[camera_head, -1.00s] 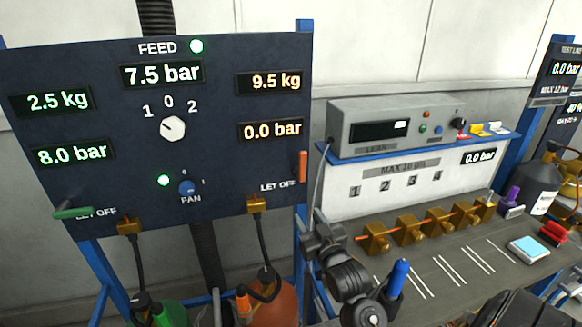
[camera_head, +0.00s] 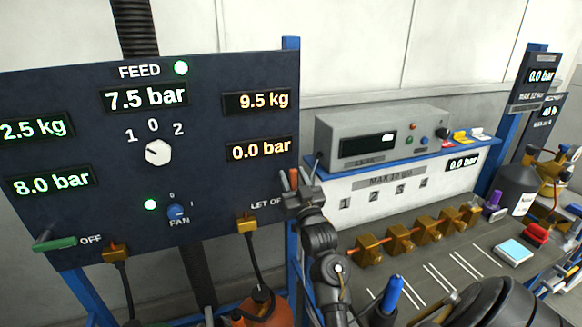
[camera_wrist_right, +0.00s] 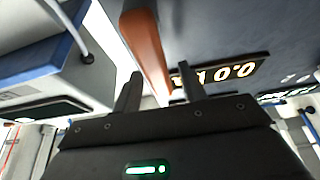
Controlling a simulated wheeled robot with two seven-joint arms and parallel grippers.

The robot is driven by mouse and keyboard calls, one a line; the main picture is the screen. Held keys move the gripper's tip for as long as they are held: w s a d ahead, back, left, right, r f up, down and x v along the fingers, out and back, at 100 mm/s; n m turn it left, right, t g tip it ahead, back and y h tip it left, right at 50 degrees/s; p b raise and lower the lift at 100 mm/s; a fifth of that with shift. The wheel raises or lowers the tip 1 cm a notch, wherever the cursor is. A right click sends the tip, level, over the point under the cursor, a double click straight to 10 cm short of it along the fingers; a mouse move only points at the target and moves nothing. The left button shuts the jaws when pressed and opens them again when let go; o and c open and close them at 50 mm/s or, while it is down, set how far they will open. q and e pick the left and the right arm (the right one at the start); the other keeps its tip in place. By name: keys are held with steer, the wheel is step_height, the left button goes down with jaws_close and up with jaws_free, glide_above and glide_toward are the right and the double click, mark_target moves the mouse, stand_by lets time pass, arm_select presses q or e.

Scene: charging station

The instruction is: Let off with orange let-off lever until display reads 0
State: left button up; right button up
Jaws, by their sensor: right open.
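The orange let-off lever (camera_head: 294,178) stands upright at the right edge of the dark panel, above the LET OFF label. The orange display (camera_head: 260,149) beside it reads 0.0 bar. My right gripper (camera_head: 300,188) is open at the lever, partly covering its lower part. In the right wrist view, the lever (camera_wrist_right: 148,50) comes down between the two spread fingers of my right gripper (camera_wrist_right: 160,82). I cannot tell whether either finger touches it. The orange 0.0 display (camera_wrist_right: 225,75) shows behind the right finger. My left gripper is not in view.
A green lever (camera_head: 55,243) sits at the panel's lower left, by the 8.0 bar display (camera_head: 52,183). A white knob (camera_head: 158,152) and a blue fan knob (camera_head: 176,211) are on the panel. A grey instrument box (camera_head: 380,138) stands on a blue shelf to the right.

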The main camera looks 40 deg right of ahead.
steer(key=shift+x, duration=0.85)
steer(key=shift+w, duration=0.15)
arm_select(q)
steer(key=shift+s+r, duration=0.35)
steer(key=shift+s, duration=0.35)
arm_select(e)
jaws_close()
